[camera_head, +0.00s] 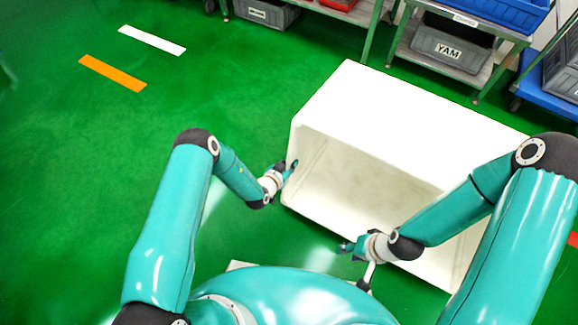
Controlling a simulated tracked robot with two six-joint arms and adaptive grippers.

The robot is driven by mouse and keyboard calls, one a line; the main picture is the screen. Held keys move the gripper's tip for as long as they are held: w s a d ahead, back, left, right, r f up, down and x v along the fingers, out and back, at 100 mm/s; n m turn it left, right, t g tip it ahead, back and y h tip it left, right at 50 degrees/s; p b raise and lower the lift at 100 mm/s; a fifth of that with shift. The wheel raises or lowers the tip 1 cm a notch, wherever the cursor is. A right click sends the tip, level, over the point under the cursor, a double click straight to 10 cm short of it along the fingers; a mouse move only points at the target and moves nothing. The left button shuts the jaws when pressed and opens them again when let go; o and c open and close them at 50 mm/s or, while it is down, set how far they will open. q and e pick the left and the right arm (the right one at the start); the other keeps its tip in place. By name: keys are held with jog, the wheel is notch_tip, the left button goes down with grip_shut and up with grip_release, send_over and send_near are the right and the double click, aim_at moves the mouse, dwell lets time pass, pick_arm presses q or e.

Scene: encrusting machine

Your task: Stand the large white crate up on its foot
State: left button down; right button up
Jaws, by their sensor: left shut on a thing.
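The large white crate (400,120) lies on its side on the green floor, in the middle and right of the head view. Its open mouth faces me, and one long wall is uppermost. My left gripper (291,169) is shut on the crate's left rim. My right gripper (346,248) is at the crate's lower front edge, near the floor. Its fingers are small and dark here, so I cannot tell whether they are open or touch the rim. My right arm hides part of the mouth and the crate's right end.
Metal racks with a grey bin labelled YAM (450,48) and a blue bin (505,10) stand behind the crate. A blue trolley (548,88) is at the right edge. A white floor stripe (152,40) and an orange one (112,73) mark open floor at the left.

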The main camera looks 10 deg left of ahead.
aim_at(295, 150)
pick_arm(q)
jog(key=r+p, duration=0.1)
jog(key=w+r, duration=0.1)
jog(key=w+r+p, duration=0.1)
jog(key=shift+w+d+g+p, duration=0.15)
jog(key=shift+d+g+p, duration=0.1)
jog(key=shift+g+p, duration=0.05)
jog(key=p, duration=0.2)
jog(key=w+r+p, duration=0.1)
jog(key=p, duration=0.2)
jog(key=shift+d+y, duration=0.25)
jog(key=shift+y, duration=0.05)
jog(key=shift+w+g+p, duration=0.2)
jog(key=shift+g+p, duration=0.1)
